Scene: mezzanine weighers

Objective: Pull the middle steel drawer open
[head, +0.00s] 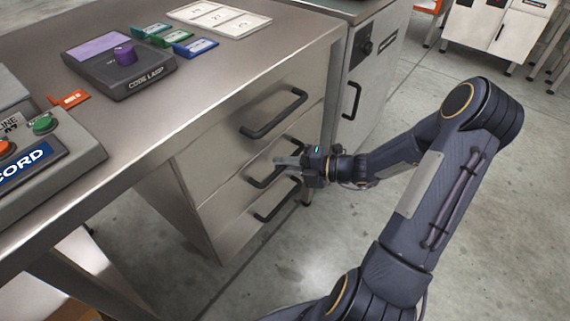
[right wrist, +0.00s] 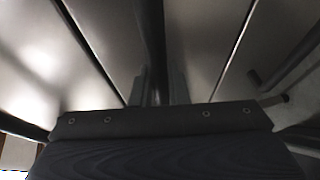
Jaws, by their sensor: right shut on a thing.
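The middle steel drawer (head: 230,197) is in a stack of three under the steel bench, in the head view. Its front looks flush with the others. My right gripper (head: 290,163) is shut on this handle. In the right wrist view, the dark handle bar (right wrist: 152,45) runs down between the two fingers of my right gripper (right wrist: 157,90), with steel drawer fronts behind. My left gripper is not in view.
The top drawer's handle (head: 273,115) is just above my gripper and the bottom drawer's handle (head: 278,201) just below. A grey cabinet (head: 365,85) stands to the right. A code lamp box (head: 120,70) sits on the bench top (head: 215,75). The floor (head: 290,265) before the drawers is clear.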

